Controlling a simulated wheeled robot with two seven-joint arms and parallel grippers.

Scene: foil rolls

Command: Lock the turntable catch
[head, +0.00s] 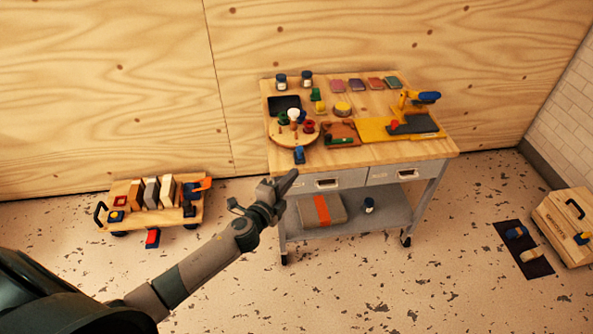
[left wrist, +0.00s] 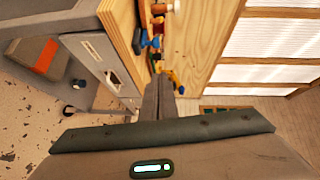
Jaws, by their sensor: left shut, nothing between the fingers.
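The round wooden turntable (head: 283,138) sits at the left front of the workbench top, with green, white and dark red rolls on it. A blue catch (head: 299,155) stands at its front side, by the bench's front edge. Whether the catch is open or locked is too small to tell. In the left wrist view a blue piece (left wrist: 151,42), likely the catch, shows beyond the bench edge. My left gripper (head: 288,182) is shut and empty, in front of the bench and below the catch, apart from it. Its fingers also show in the left wrist view (left wrist: 159,98). My right gripper is out of view.
The workbench (head: 365,157) has grey drawers and a lower shelf with a grey box (head: 322,209). A yellow board (head: 373,131) lies to the right on top. A wooden cart (head: 126,190) stands left, a wooden case (head: 567,226) right. Open floor lies in front.

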